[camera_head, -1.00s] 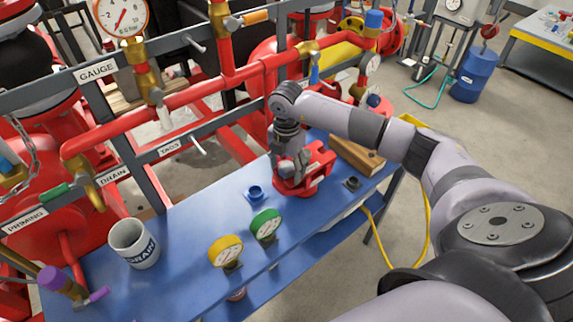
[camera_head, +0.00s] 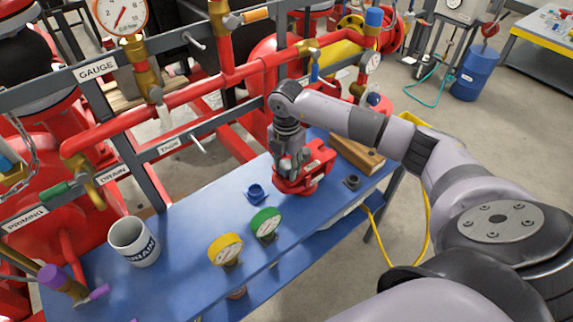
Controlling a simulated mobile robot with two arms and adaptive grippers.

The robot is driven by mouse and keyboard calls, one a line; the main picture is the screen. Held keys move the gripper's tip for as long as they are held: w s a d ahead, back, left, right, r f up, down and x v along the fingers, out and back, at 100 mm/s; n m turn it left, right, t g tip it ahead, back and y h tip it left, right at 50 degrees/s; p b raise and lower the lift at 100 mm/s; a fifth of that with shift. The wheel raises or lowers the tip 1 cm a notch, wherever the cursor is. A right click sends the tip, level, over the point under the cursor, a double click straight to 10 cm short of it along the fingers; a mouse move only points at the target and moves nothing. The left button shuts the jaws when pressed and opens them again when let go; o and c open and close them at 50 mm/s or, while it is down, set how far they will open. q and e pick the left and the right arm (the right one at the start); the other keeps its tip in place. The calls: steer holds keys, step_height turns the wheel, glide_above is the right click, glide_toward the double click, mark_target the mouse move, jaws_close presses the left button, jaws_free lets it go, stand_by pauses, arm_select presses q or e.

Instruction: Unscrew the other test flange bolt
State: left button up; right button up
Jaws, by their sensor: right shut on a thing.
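The red test flange fixture (camera_head: 318,165) sits on the blue bench (camera_head: 190,225) toward its far right part. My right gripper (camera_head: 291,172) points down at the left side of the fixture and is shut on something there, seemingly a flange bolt. The bolt itself is hidden by the fingers and too small to make out. My left gripper is not in view.
A wooden block (camera_head: 358,153) and a dark fitting (camera_head: 352,182) lie right of the fixture. Red pipes (camera_head: 190,95) run behind.

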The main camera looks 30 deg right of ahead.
steer(key=o, duration=0.6)
steer(key=c, duration=0.7)
steer(key=shift+o, duration=0.2)
steer(key=n+b, duration=0.1)
steer(key=n, duration=0.1)
steer(key=shift+f+n+b, duration=0.15)
steer(key=shift+n+b, duration=0.15)
steer(key=shift+n, duration=0.1)
steer(key=n+b, duration=0.2)
steer(key=n, duration=0.2)
steer(key=n+b, duration=0.2)
steer(key=n, duration=0.4)
steer(key=shift+n+b, duration=0.4)
steer(key=shift+n, duration=0.7)
steer(key=shift+r, duration=0.2)
steer(key=o, duration=1.3)
